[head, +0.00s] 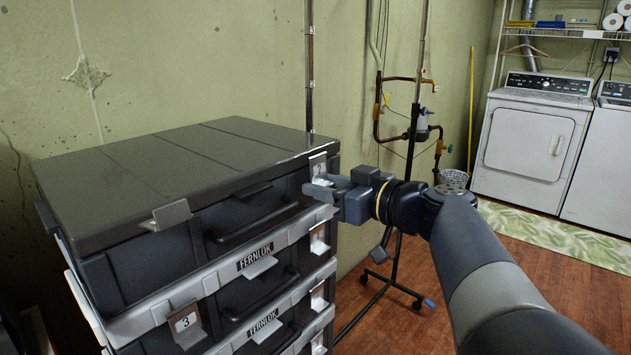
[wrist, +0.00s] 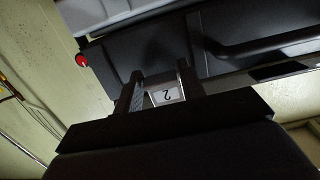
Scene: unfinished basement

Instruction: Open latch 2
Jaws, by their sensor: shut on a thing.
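Latch 2 (head: 318,168) is a light metal flap with a number 2 label at the right front corner of the top dark case (head: 200,165). My gripper (head: 318,188) reaches it from the right, its fingers at the latch's lower part. In the wrist view the latch's label (wrist: 167,95) shows upside down between the two fingers, which are shut on the latch. Another latch (head: 172,215) on the left of the same case stands tilted outward. Latch 3 (head: 186,324) is on the case below, at left. The fingers hide part of latch 2.
The cases are stacked, with FERNLOK labels (head: 255,257) and small front tabs. A wheeled metal stand (head: 395,270) is behind my arm. A dryer (head: 531,140) and a green mat (head: 560,236) are at the back right. Wooden floor is clear at right.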

